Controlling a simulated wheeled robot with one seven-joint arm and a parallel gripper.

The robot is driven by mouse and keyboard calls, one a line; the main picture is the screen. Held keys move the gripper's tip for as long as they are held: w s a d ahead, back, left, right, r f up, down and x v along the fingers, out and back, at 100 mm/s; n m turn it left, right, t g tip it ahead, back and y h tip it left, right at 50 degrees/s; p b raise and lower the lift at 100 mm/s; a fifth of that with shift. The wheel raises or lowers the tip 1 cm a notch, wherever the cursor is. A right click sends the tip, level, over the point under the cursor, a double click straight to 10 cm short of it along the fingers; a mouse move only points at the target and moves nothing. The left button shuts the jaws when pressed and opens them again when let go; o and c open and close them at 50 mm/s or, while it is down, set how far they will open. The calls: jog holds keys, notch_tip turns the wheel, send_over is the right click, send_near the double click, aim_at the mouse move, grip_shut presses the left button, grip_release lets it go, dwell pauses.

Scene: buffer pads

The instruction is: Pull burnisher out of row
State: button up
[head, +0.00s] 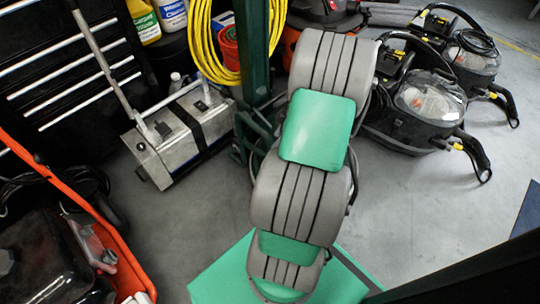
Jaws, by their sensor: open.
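No machine here is plainly the burnisher; I cannot tell which one it is. A low silver floor machine (178,138) with a long upright handle stands left of centre. Two black wheeled machines with clear domes stand at the right, one nearer (415,105) and one behind it (472,52). An orange-framed machine with a black body (45,255) is at the lower left, cut off by the picture edge. My grey and green arm fills the middle of the head view and hides part of the floor. My gripper is not in view.
A black drawer cabinet (65,75) stands at the upper left. A yellow hose (200,40) hangs beside a dark green post (256,45). A red and black machine (322,14) is at the back. Grey floor (425,215) is clear at the right, near a blue mat (529,212).

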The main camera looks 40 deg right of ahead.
jog(key=b+x, duration=0.2)
jog(key=x, duration=0.4)
jog(key=shift+w+a+f, duration=0.15)
jog(key=shift+f, duration=0.2)
grip_shut()
dwell(1.0)
